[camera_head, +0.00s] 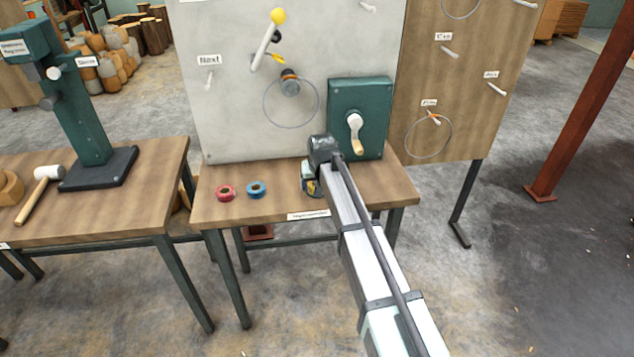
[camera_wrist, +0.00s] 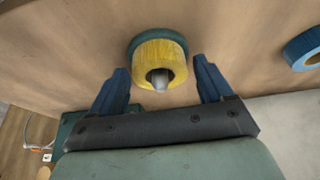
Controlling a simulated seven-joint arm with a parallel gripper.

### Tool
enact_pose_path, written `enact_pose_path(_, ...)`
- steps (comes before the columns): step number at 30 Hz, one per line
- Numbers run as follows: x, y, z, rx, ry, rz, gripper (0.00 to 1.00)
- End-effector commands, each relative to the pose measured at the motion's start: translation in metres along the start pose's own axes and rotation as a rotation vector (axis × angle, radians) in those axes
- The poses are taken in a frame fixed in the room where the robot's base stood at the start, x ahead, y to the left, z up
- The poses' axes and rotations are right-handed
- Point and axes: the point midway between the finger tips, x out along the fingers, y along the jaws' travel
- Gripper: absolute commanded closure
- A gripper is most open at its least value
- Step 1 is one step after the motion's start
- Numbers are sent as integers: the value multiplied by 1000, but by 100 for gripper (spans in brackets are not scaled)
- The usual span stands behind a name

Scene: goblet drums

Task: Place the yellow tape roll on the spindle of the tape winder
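The yellow tape roll (camera_wrist: 153,54) shows in the wrist view, between my gripper's fingers. A green round part (camera_wrist: 137,43) is right behind it, probably the winder's base. A grey rounded tip, which looks like the spindle (camera_wrist: 160,80), shows inside the roll's hole, so the roll appears to sit around it. My gripper (camera_wrist: 160,64) is open, with a finger on each side of the roll and visible gaps to both. In the head view my gripper (camera_head: 312,179) is low over the table's front, largely hiding the roll and winder.
A red tape roll (camera_head: 225,192) and a blue tape roll (camera_head: 256,189) lie on the wooden table (camera_head: 275,208), left of my gripper. A green box with a crank (camera_head: 360,108) stands behind it, against a grey panel (camera_head: 235,120). A mallet (camera_head: 40,190) lies on the left table.

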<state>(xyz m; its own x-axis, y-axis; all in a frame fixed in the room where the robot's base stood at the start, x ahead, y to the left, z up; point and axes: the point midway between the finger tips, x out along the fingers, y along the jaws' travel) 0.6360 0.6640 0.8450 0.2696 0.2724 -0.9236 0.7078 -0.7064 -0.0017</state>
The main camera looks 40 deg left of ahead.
Motion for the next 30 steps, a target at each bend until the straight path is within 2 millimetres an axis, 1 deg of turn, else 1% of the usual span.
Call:
enact_pose_path(8, 0, 0, 0, 0, 0, 0, 16)
enact_pose_path(11, -4, 0, -1, 0, 0, 0, 16)
enact_pose_path(13, -11, 0, 0, 0, 0, 0, 16)
enact_pose_path(17, -31, 0, 0, 0, 2, 0, 16)
enact_pose_path(24, -76, 0, -1, 0, 2, 0, 16)
enact_pose_path(30, -105, 0, -1, 0, 2, 0, 16)
